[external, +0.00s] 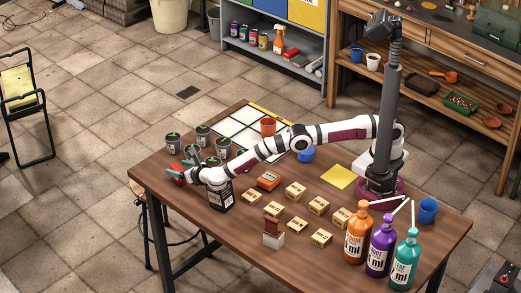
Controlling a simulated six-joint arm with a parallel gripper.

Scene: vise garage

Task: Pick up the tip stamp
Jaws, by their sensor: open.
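My gripper (184,169) is at the left end of the table, with my arm stretched across from the right. Its jaws are open, beside a small red object (177,179); I cannot tell whether they touch it. No label reading "tip" is legible. A brown-handled block with a pale base (272,233), possibly a stamp, stands upright near the front edge, well away from my gripper. An orange device (268,180) lies mid-table, also apart from my gripper. I cannot tell which of these is the tip stamp.
A black box (221,196) stands under my wrist. Several dark tins (172,143) stand at the left, near a white grid (240,131). Several small cardboard boxes (295,191) fill the middle. Tall pump bottles (381,246) stand at the front right. A yellow sheet (338,177) lies near my base.

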